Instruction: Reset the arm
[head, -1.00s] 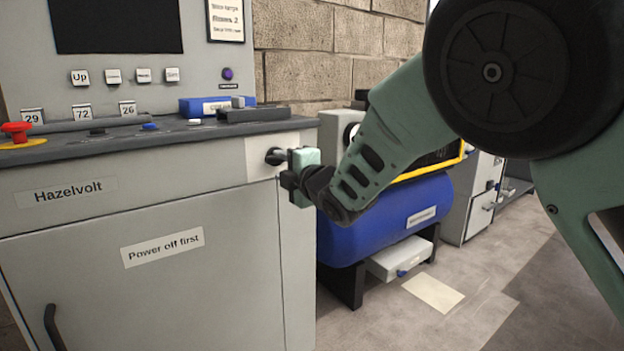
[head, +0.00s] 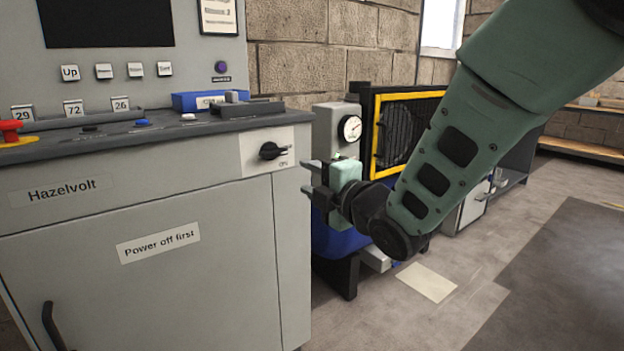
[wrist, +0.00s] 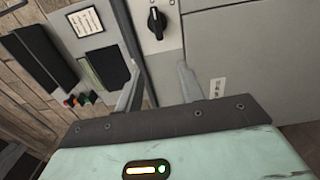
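My gripper (head: 307,177) is in front of the right edge of the grey Hazelvolt cabinet (head: 150,215). In the wrist view its two fingers (wrist: 158,72) stand apart with nothing between them. The black rotary knob (head: 270,151) on the cabinet's light panel is left of and above my gripper, clear of the fingers in the head view. It also shows in the wrist view (wrist: 156,23), beyond the fingertips. My arm reaches in from the upper right of the head view.
A blue tank (head: 335,240) and a yellow-framed black grille (head: 405,135) stand behind my gripper. A red button (head: 10,130) and a blue box (head: 198,101) are on the cabinet top. The floor at right is open, with a pale sheet (head: 426,282) lying there.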

